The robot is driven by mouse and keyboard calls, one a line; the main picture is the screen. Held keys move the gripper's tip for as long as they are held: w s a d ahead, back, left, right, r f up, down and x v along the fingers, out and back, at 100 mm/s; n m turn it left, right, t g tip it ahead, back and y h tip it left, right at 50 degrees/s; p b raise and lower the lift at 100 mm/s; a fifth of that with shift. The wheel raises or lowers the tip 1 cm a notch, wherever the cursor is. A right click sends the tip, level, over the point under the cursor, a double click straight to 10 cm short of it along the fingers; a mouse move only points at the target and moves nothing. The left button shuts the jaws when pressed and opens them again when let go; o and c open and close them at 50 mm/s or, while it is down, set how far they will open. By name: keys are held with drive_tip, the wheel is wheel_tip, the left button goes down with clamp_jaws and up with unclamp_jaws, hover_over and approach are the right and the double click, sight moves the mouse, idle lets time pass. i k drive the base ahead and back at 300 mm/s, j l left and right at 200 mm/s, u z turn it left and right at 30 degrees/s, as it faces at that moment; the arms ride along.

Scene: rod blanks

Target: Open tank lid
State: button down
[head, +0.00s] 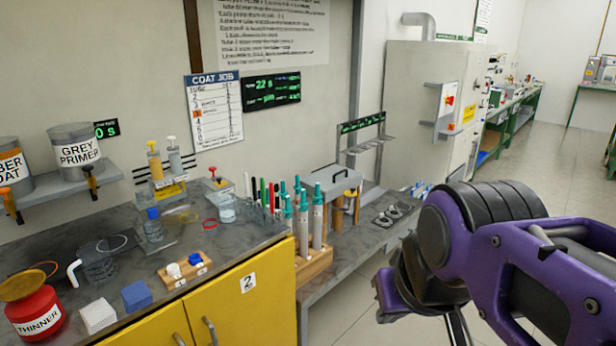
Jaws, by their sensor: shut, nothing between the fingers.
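A grey box-like tank (333,186) stands on the lower grey bench, right of the yellow cabinet. Its flat lid (330,178) has a dark bar handle (341,173) on top and looks closed. The tank's lower front is partly hidden by upright teal-capped tubes and tan cylinders. My purple and black arm fills the right side of the head view, to the right of the tank and apart from it. My gripper's fingers do not show in this view.
A wooden rack (313,262) with several teal-capped tubes stands close in front of the tank. A grey stand (362,140) with a green display rises behind it. The left bench holds a red thinner can (36,316) and jars.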

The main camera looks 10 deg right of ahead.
sight(334, 180)
drive_tip(key=z, duration=0.15)
drive_tip(key=i+u, duration=0.1)
drive_tip(key=u, duration=0.25)
drive_tip(key=i+l+u, duration=0.1)
drive_tip(key=u, duration=0.25)
drive_tip(key=i+l+u, duration=0.3)
drive_tip(key=l, duration=0.2)
drive_tip(key=i+l+u, duration=0.15)
drive_tip(key=l, duration=0.15)
drive_tip(key=i+l, duration=0.15)
drive_tip(key=l, duration=0.25)
drive_tip(key=i+l+u, duration=0.15)
drive_tip(key=l, duration=0.25)
drive_tip(key=i+l, duration=0.1)
drive_tip(key=l, duration=0.3)
drive_tip(key=i+l+u, duration=0.1)
drive_tip(key=l, duration=0.3)
drive_tip(key=i, duration=0.05)
